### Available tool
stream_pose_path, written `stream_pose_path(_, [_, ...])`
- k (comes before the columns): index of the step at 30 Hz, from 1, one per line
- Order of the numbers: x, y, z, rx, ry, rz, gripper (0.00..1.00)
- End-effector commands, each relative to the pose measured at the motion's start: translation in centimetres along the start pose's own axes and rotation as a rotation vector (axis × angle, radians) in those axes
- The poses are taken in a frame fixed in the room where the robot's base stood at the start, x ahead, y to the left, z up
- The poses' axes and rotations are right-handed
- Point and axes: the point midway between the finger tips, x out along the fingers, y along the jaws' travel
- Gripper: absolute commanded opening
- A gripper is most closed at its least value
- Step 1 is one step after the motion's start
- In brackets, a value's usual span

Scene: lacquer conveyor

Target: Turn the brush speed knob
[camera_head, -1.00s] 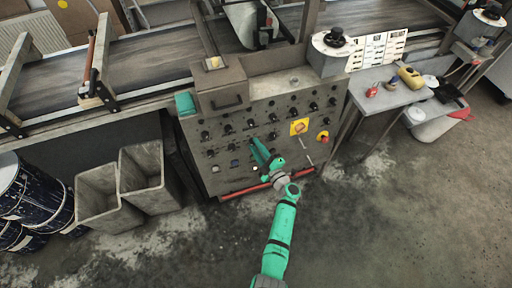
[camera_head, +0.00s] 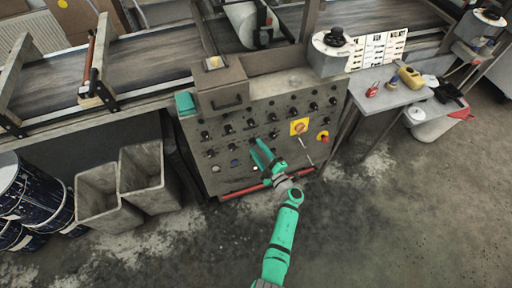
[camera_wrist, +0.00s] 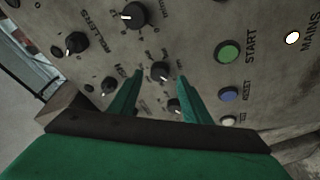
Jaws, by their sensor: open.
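A grey control panel (camera_head: 290,105) with rows of black knobs stands in front of me. My gripper (camera_head: 262,152) is at its lower middle, facing the panel. In the wrist view my gripper (camera_wrist: 160,80) is open, with one green finger on each side of a small black knob (camera_wrist: 160,70). Another small knob (camera_wrist: 175,106) shows lower, close to the right finger. A third knob (camera_wrist: 108,86) is left of the left finger. Lettering beside these knobs is partly hidden and too small to read, so I cannot tell which is the brush speed knob. Contact with any knob is not clear.
The wrist view shows a green START button (camera_wrist: 228,52), a blue reset button (camera_wrist: 228,96) and a lit MAINS lamp (camera_wrist: 292,38). A red bar (camera_head: 240,192) runs along the panel's bottom. Grey bins (camera_head: 145,175) stand left; a small table (camera_head: 385,97) stands right.

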Motion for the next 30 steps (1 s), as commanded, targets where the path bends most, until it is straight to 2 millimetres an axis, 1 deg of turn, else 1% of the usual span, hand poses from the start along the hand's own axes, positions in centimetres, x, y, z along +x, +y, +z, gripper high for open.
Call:
stream_pose_path(1, [-1.0,0.0,0.1,0.0,-0.005,0.001,0.44])
stream_pose_path(6, [-4.3,-0.1,0.1,0.0,-0.003,0.001,0.44])
stream_pose_path(9, [-6.0,-0.1,0.0,0.0,-0.002,0.0,0.44])
stream_pose_path(13, [-7.7,0.0,0.0,-0.001,-0.002,0.0,0.44])
stream_pose_path(19, [-8.8,0.0,-0.1,-0.001,0.001,-0.001,0.44])
stream_pose_path(30, [-8.9,0.0,-0.1,-0.001,0.001,-0.001,0.44])
